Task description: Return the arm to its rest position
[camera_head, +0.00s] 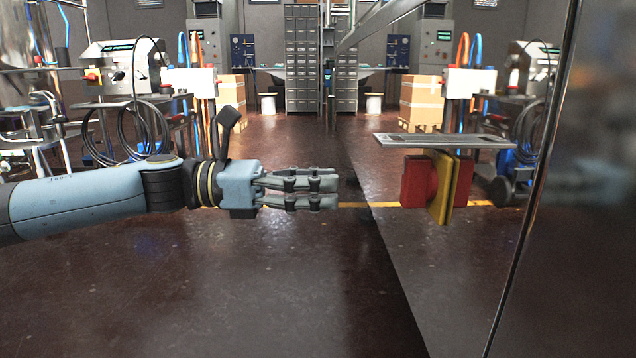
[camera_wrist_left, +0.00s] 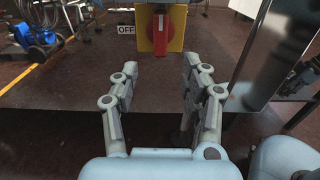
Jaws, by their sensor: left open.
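My left gripper (camera_head: 334,188) is stretched out from the left in the head view, its fingers pointing right. It is open and empty; in the wrist view a clear gap shows between its fingertips (camera_wrist_left: 160,66). A red switch knob (camera_head: 414,182) on a yellow plate (camera_head: 437,190) sits on a shiny panel, just right of the fingertips and apart from them. In the wrist view the red knob (camera_wrist_left: 161,32) is ahead, beyond the open fingers, its handle looking upright. My right gripper is not in view.
The mirror-like panel (camera_head: 420,270) fills the right side and reflects the room. A grey flat plate (camera_head: 445,140) juts above the switch. An OFF label (camera_wrist_left: 126,30) is beside the knob. Machines with hoses (camera_head: 125,75) stand back left. The floor (camera_head: 230,290) below my arm is clear.

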